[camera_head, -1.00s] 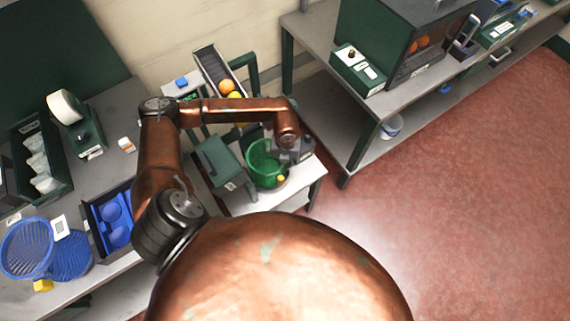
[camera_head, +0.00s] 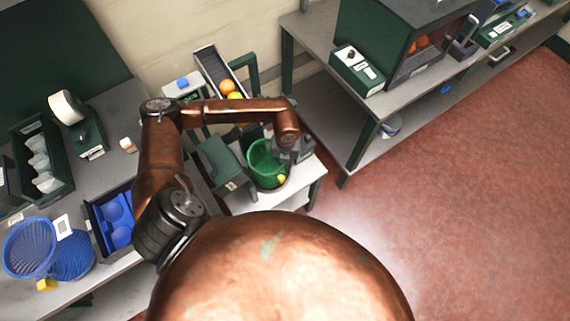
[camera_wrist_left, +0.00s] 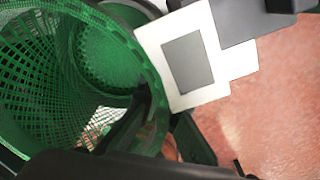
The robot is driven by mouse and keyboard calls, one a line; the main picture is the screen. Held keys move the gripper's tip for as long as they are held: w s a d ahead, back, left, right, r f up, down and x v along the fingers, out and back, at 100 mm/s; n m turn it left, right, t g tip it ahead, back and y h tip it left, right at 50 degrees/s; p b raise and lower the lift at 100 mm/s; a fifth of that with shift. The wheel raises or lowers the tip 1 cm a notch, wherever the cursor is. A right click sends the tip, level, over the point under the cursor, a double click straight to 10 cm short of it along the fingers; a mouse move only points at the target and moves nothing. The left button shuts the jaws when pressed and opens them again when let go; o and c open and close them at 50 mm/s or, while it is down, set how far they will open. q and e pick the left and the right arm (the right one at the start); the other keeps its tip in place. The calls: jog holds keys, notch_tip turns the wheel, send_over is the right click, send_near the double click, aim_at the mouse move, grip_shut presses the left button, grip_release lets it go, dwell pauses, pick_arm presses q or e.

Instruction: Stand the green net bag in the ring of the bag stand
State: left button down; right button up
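The green net bag (camera_head: 262,158) stands open-topped on the small white table. In the left wrist view the mesh wall and rim of the green net bag (camera_wrist_left: 150,75) fill the left side. A white card with a grey square (camera_wrist_left: 188,62) shows beside the rim. My left gripper (camera_head: 288,151) is at the bag's right rim. In the wrist view one dark finger is inside the rim and a dark part lies outside it; whether they pinch the rim is unclear. The stand's ring cannot be made out. My right gripper is out of view.
A dark green box (camera_head: 222,162) stands left of the bag. Blue net bags (camera_head: 68,257) and a blue tray (camera_head: 115,220) are on the left bench. A grey bench (camera_head: 325,85) stands right; the red floor is open.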

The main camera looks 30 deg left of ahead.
pick_arm(q)
jog(key=c, duration=2.1)
grip_release()
jog(key=shift+r, duration=0.1)
jog(key=shift+r+p, duration=3.15)
jog(key=shift+r, duration=1.25)
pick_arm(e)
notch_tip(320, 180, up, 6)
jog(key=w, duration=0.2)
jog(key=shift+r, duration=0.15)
